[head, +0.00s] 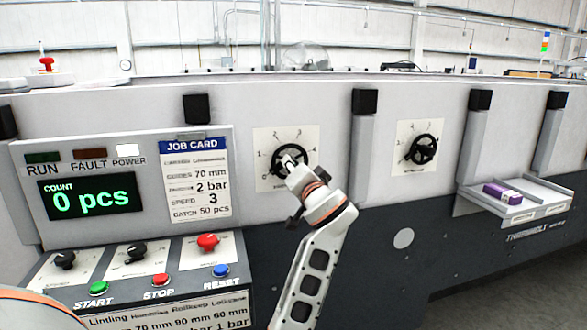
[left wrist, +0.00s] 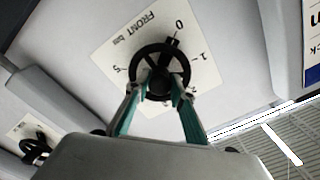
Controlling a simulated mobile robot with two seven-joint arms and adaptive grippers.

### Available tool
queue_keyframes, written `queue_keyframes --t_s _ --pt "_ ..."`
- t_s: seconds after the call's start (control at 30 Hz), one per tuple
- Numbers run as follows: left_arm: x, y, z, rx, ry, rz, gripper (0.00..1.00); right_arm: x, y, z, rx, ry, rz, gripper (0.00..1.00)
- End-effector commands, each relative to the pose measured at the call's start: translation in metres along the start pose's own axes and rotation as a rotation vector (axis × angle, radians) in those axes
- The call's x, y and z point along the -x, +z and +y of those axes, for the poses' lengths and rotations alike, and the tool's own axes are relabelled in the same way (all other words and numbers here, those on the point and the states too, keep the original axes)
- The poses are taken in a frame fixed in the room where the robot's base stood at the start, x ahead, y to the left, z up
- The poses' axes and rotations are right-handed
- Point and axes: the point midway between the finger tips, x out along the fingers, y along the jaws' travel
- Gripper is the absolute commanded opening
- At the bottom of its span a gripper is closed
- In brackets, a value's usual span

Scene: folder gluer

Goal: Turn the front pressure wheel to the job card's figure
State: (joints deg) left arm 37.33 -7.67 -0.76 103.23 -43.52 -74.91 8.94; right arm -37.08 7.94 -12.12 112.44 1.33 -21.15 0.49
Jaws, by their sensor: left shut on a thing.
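The front pressure wheel (head: 287,160) is a black spoked handwheel on a pale scale plate (head: 308,139) on the machine's wall. It also shows in the left wrist view (left wrist: 160,50), where the plate reads "FRONT bar" and the picture is turned over. A dark pointer at the wheel's rim lies close to the 0 mark. The fingers hide part of the scale. The job card (head: 195,190) left of the wheel reads 2 bar. My right gripper is not in view.
A second black handwheel (head: 422,149) is on the wall to the right. A tray (head: 540,207) holding a purple box (head: 502,193) juts out beyond it. At left are the count display (head: 90,199) and a sloped panel with knobs and START, STOP and RESET buttons.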

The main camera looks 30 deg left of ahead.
Motion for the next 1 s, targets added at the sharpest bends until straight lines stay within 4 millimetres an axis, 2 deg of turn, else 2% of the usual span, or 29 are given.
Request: queue_keyframes --t_s 0.17,0.37,0.8,0.87,1.0 --pt "0.000 -0.002 -0.002 -0.032 0.000 0.000 0.02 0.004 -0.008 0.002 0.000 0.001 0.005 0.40" --pt "0.000 -0.004 -0.004 -0.136 0.000 0.000 0.02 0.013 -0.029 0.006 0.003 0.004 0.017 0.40" --pt "-0.001 -0.003 -0.004 -0.537 0.002 -0.003 0.02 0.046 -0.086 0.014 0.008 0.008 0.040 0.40" --pt "-0.001 -0.002 -0.004 -0.594 0.002 -0.003 0.02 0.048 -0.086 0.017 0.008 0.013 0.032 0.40" --pt "-0.001 -0.002 -0.003 -0.726 0.002 -0.003 0.02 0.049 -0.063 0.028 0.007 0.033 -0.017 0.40"
